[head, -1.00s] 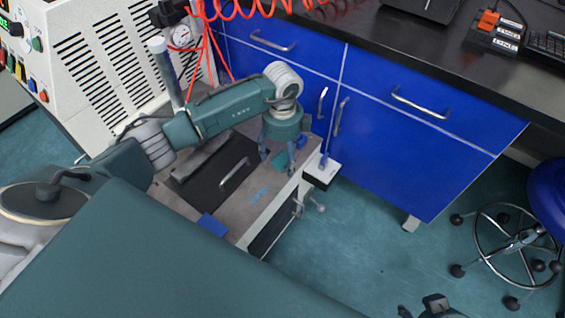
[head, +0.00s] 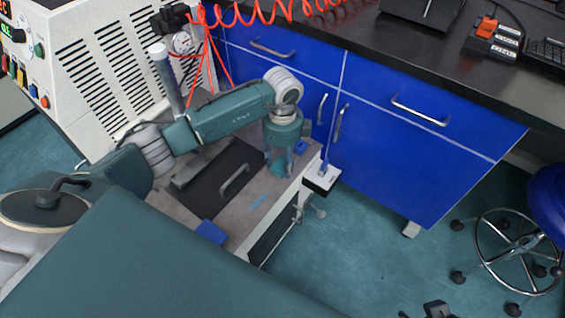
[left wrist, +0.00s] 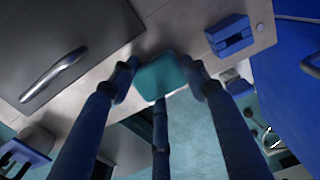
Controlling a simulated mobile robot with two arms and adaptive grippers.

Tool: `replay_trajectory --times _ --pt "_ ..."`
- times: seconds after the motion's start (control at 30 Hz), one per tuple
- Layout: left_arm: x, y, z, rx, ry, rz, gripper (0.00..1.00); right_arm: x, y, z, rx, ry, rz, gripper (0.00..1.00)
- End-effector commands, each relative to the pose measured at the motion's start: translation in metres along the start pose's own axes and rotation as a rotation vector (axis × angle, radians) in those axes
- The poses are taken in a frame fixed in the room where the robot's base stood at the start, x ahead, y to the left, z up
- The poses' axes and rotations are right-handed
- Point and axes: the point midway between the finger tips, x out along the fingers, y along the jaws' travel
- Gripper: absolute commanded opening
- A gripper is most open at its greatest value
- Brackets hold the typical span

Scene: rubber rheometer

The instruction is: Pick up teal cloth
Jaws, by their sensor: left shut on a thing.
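My left gripper (head: 278,167) reaches down over the front part of the grey-topped machine table. Its fingers are closed around the small teal cloth (head: 279,172), which shows between and just below the fingertips. In the left wrist view the cloth (left wrist: 160,78) is a rounded teal patch between the blue fingers of the left gripper (left wrist: 160,70), with one finger on each side and a third below. The cloth lies at or close to the table's edge; I cannot tell whether it is still touching the top. My right gripper is not identifiable.
The table (head: 240,240) bears a dark plate with a metal handle (head: 235,181) and a blue piece (head: 210,232). A blue block (left wrist: 230,36) stands near the cloth. A white box (head: 321,178) hangs at the table's edge.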

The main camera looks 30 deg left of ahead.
Motion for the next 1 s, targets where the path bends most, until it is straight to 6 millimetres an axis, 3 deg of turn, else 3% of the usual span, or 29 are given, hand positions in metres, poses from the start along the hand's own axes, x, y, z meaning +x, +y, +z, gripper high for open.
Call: replay_trajectory --times 0.17,0.4,0.5,0.7,1.0 --pt "-0.031 -0.002 0.000 0.000 0.000 -0.005 0.28 -0.010 0.002 0.023 0.003 -0.091 0.003 0.40" --pt "-0.092 -0.002 0.001 -0.001 0.000 -0.007 0.28 -0.022 0.003 0.015 0.003 -0.084 0.003 0.40" --pt "-0.119 -0.002 0.000 0.001 -0.001 -0.006 0.28 -0.015 0.002 0.015 0.003 -0.089 0.002 0.40" --pt "-0.164 -0.001 0.000 0.000 -0.001 -0.004 0.28 0.021 0.001 0.021 0.001 -0.107 -0.001 0.40" --pt "-0.192 -0.001 0.000 -0.001 0.000 -0.002 0.28 0.042 0.000 0.026 0.000 -0.114 -0.003 0.40"
